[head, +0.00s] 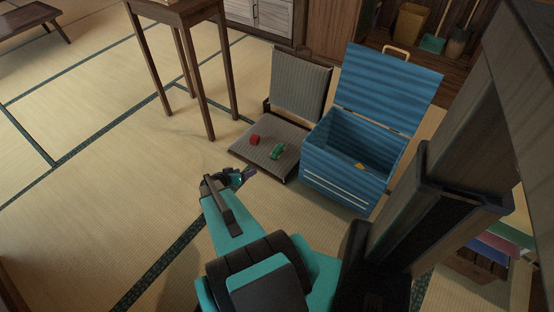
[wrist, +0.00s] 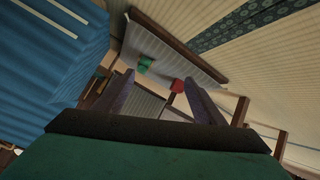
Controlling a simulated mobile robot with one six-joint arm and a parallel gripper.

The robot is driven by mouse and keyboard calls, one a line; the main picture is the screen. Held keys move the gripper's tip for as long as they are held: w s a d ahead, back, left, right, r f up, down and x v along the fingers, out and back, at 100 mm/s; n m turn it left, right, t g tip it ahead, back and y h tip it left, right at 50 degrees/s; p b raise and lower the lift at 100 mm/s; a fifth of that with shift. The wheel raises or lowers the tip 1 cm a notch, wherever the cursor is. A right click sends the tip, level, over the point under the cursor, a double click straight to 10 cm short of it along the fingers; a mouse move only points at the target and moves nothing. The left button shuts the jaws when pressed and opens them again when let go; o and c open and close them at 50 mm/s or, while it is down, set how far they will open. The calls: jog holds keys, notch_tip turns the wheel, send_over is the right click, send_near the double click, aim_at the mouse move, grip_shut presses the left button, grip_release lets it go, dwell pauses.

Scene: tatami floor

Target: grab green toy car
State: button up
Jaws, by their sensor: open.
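A small green toy car (head: 277,152) sits on the grey seat of a low floor chair (head: 258,154). It also shows in the wrist view (wrist: 146,63), beyond and between my two fingers. A small red object (head: 255,140) lies on the same seat, left of the car; in the wrist view it is the red thing (wrist: 177,86) near the right finger. My gripper (head: 246,176) is open and empty, in front of the seat and apart from the car. It also fills the lower part of the wrist view (wrist: 160,100).
A blue chest (head: 345,180) with its lid open stands right of the chair, with something yellow inside. A tall wooden table (head: 176,14) stands behind left. Tatami floor (head: 110,170) is clear on the left.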

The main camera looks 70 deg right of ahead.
aim_at(275, 151)
jog(key=s+d+f+m+h+b, duration=0.1)
jog(key=s+d+b, duration=0.1)
jog(key=d, duration=0.3)
jog(key=s+d+f+m+h+b, duration=0.1)
jog(key=s+d+f+b, duration=0.1)
jog(key=d, duration=0.4)
jog(key=s+d+f+m+b, duration=0.1)
jog(key=s+d+f+b, duration=0.1)
jog(key=d, duration=0.3)
jog(key=shift+s+d+m+t+h+b, duration=0.15)
jog(key=shift+m+t+h+b, duration=0.15)
jog(key=shift+h+b, duration=0.15)
jog(key=shift+s+d+r, duration=0.1)
jog(key=shift+d+r, duration=0.05)
jog(key=shift+d, duration=0.1)
jog(key=shift+b+x, duration=0.55)
jog(key=shift+x, duration=3.75)
jog(key=shift+d, duration=0.1)
jog(key=shift+f+b+x, duration=0.25)
jog(key=shift+b+x, duration=0.25)
jog(key=shift+x, duration=1.3)
jog(key=shift+d+f, duration=0.25)
jog(key=shift+d, duration=0.35)
